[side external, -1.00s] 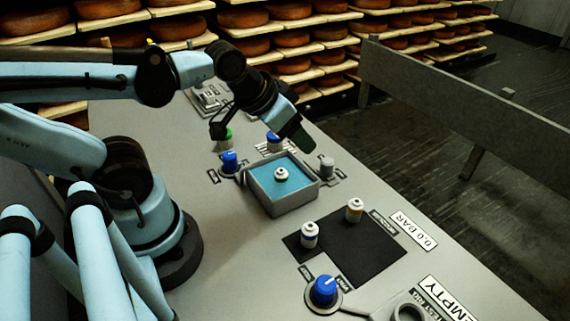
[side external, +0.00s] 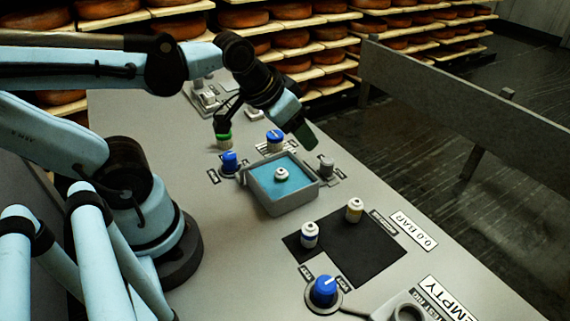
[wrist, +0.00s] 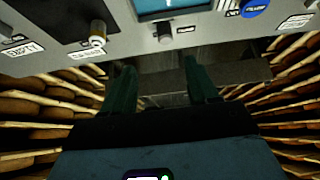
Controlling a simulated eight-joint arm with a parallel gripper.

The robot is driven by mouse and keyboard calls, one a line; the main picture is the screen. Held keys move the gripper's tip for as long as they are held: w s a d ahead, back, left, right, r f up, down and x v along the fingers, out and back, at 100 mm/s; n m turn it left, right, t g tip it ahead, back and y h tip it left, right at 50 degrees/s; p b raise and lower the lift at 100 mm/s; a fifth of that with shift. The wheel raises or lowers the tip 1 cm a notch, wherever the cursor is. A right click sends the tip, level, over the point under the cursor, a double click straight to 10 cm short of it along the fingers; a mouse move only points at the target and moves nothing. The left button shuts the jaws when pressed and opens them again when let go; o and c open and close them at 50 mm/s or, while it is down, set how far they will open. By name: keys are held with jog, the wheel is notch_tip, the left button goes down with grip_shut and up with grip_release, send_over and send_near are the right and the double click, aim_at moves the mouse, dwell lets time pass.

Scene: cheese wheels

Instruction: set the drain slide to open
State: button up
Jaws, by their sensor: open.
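A small grey knob (side external: 327,165), which looks like the drain slide, stands beside the right corner of the grey basin (side external: 285,208) with blue liquid. In the wrist view the knob (wrist: 165,42) is near the top centre, with small labels either side; I cannot read them or tell its setting. My gripper (side external: 307,138) is above and behind the knob, apart from it. In the wrist view my gripper (wrist: 160,66) is open, its two green fingers spread with nothing between them.
A white-capped piece (side external: 281,175) is in the basin. Blue knobs (side external: 229,160) are near it. The panel's far edge drops to the floor; cheese shelves (side external: 290,40) stand behind.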

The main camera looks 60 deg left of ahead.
jog(key=w+r+n+g, duration=0.1)
jog(key=w+g, duration=0.2)
jog(key=w, duration=0.1)
jog(key=n+g, duration=0.1)
jog(key=g, duration=0.3)
send_over(327, 160)
jog(key=f, duration=0.1)
notch_tip(327, 160, down, 12)
jog(key=shift+f, duration=0.25)
dwell(0.3)
grip_shut()
